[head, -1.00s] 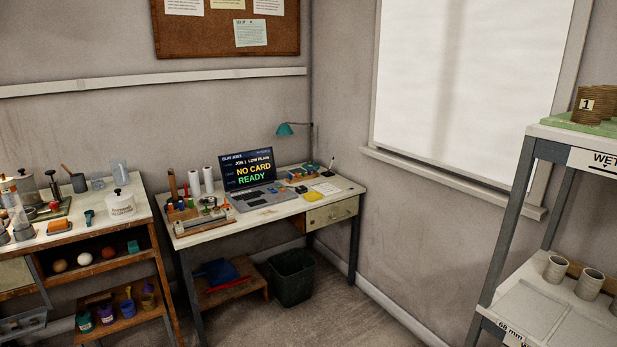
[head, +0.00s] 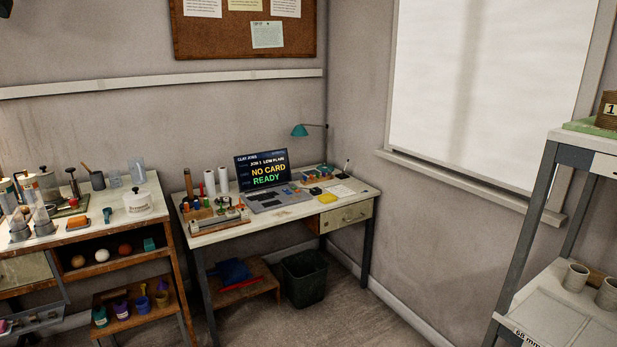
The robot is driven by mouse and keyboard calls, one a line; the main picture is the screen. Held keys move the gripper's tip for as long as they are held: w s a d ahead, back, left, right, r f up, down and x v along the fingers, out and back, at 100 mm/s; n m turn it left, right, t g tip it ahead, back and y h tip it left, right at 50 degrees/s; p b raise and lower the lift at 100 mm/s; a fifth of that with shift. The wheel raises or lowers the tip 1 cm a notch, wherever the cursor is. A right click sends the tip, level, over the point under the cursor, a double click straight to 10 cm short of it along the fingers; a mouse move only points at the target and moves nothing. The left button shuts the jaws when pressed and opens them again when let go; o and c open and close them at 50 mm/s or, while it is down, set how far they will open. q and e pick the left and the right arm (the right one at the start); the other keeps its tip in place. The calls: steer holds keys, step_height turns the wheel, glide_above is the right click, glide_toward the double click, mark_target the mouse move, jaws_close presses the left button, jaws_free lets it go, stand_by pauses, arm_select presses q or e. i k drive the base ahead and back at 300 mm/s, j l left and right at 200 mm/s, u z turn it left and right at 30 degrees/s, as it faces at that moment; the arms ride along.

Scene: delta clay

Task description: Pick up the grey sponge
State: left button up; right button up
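I cannot make out a grey sponge in the head view; small items on the benches are too small to tell apart. A small yellow item (head: 327,198) lies on the desk (head: 240,232), right of the laptop (head: 266,178). Neither of my grippers is in view.
A dark bin (head: 304,279) and a low wooden stool (head: 243,290) with blue and red items stand under the desk. A shelf rack (head: 527,235) with grey cups stands at right. Open floor (head: 370,322) lies in front of the desk.

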mark_target(296, 176)
steer(key=i+l+z, duration=0.15)
steer(key=i, duration=0.65)
steer(key=i+l+z, duration=0.2)
steer(key=i, duration=0.55)
